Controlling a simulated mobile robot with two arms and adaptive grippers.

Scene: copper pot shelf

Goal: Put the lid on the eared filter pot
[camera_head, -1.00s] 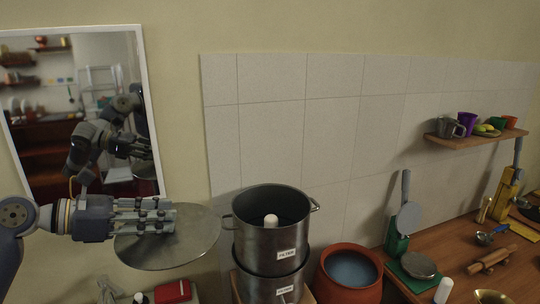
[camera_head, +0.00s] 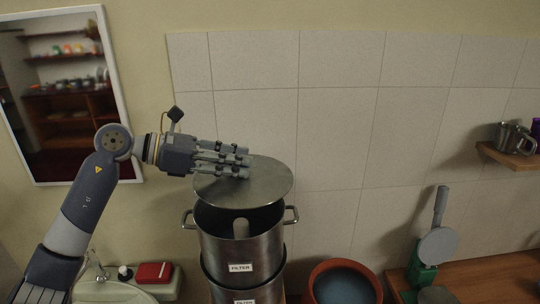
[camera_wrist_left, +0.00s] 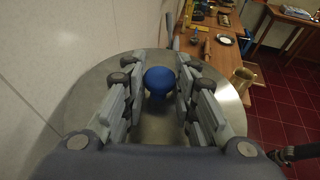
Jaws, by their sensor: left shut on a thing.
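The lid (camera_head: 262,189) is a round grey metal disc with a blue knob (camera_wrist_left: 159,81) that shows in the left wrist view. My left gripper (camera_head: 240,165) is shut on the lid's knob and holds the lid roughly flat, above the back part of the pot's mouth. The eared filter pot (camera_head: 267,251) is a steel pot with a FILTER label and an ear handle on each side. Its front opening is uncovered, and a pale filter candle (camera_head: 241,228) stands inside. Whether the lid touches the rim is unclear. My right gripper is not in view.
The pot stands on a second labelled steel pot (camera_head: 240,290). A terracotta pot (camera_head: 316,277) of water is to the right. A green stand with a grey paddle (camera_head: 438,244) is farther right. A sink (camera_head: 112,290) with a red box (camera_head: 154,272) is at left. The tiled wall is behind.

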